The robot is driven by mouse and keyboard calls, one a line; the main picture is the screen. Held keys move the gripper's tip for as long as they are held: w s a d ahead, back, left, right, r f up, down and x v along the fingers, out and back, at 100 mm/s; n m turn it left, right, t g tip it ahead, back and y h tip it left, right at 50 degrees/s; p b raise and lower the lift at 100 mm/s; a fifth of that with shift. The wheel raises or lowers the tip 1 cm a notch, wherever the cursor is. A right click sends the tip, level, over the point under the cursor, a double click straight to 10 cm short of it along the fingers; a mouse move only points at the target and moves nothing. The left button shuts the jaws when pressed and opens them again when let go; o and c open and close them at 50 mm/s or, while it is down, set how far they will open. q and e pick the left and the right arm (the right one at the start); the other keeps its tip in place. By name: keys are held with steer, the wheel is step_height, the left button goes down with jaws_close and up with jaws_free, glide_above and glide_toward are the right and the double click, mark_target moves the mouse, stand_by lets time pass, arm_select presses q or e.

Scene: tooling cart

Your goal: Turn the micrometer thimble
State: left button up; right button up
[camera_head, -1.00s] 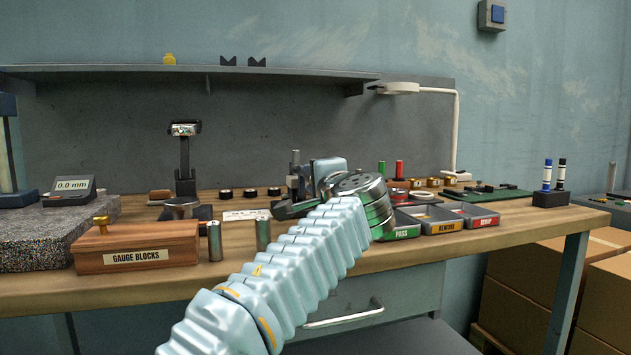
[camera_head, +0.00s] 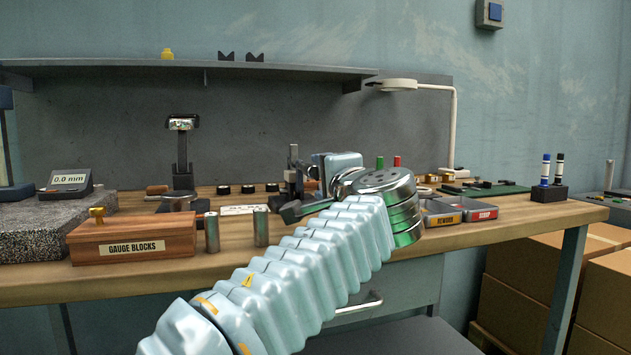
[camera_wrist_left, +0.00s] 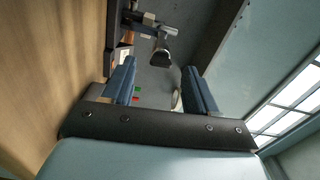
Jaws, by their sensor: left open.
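A micrometer (camera_wrist_left: 162,48) shows in the left wrist view as a dark metal cylinder with a flared end, joined to a dark stand. In the head view a grey upright post (camera_head: 293,157), seemingly part of this stand, rises just left of my left gripper (camera_head: 306,193); the thimble is hidden there. My left gripper, also in the wrist view (camera_wrist_left: 160,70), is open with empty space between its two blue-grey fingers. The cylinder's end lies in line with the gap. I cannot tell its depth or whether it touches. My right gripper is not in view.
A wooden gauge block box (camera_head: 135,235) and two metal cylinders (camera_head: 261,227) stand at the front left. A stand (camera_head: 182,150) is behind them. Trays marked rework (camera_head: 445,220) and scrap (camera_head: 482,213) lie right of my wrist. A shelf (camera_head: 200,72) runs above.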

arm_select(q)
steer(key=v, duration=0.7)
steer(key=shift+s+b, duration=0.25)
steer(key=shift+b, duration=0.1)
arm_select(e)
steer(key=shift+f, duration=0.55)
arm_select(q)
steer(key=shift+d, duration=0.15)
